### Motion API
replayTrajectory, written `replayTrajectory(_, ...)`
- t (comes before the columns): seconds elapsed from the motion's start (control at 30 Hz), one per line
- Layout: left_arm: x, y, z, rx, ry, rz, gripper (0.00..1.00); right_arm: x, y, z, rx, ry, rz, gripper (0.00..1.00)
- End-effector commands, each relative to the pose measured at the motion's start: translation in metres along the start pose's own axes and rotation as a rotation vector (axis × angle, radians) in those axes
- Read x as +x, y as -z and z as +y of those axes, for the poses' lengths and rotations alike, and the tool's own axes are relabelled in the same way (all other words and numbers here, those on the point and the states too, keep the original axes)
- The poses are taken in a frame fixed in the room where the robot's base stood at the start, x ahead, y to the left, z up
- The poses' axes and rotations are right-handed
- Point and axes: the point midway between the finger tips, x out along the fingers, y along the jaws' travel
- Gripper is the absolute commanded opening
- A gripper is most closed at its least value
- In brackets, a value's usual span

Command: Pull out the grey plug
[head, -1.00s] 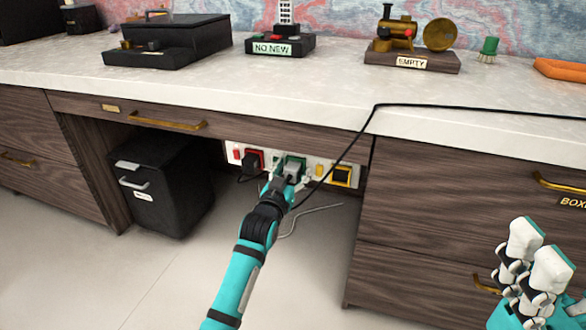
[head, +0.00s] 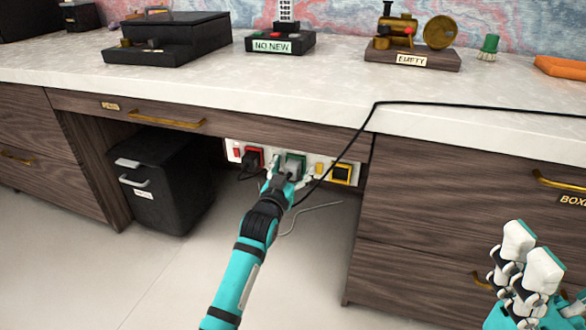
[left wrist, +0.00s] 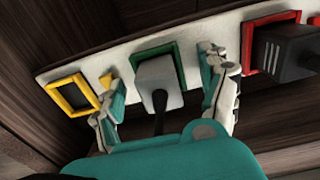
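The grey plug (left wrist: 158,84) sits in the green-framed socket (left wrist: 180,62) of the white panel under the desk, its dark cord running toward my palm. It also shows in the head view (head: 294,171). My left gripper (left wrist: 165,92) is open, with one finger on each side of the plug and a visible gap at both sides. In the head view my left gripper (head: 291,174) reaches the panel and partly covers the socket. My right gripper (head: 533,252) is open and empty at the lower right, in front of the drawers.
A black plug (left wrist: 285,48) sits in the red-framed socket beside the green one. The yellow-framed socket (left wrist: 70,95) on the other side holds no plug. A black bin (head: 160,185) stands left under the desk. A black cable (head: 450,106) crosses the desktop and hangs over the edge.

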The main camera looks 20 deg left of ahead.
Motion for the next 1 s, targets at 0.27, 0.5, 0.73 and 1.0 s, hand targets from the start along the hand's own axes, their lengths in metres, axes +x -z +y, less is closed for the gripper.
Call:
replayTrajectory(0.27, -0.003, -0.001, 0.000, 0.000, 0.000, 0.000, 0.77, -0.001, 0.000, 0.000, 0.000, 0.001, -0.004, 0.90)
replayTrajectory(0.5, -0.040, -0.002, 0.000, 0.000, 0.000, -0.001, 0.77, -0.001, 0.000, 0.000, 0.000, -0.001, -0.003, 0.90)
replayTrajectory(0.73, -0.089, -0.002, 0.000, 0.001, 0.000, -0.002, 0.77, -0.001, 0.000, 0.000, 0.000, -0.001, -0.003, 0.90)
replayTrajectory(1.0, -0.118, 0.000, 0.000, 0.001, 0.000, 0.000, 0.77, -0.001, 0.000, 0.000, 0.000, -0.002, -0.003, 0.90)
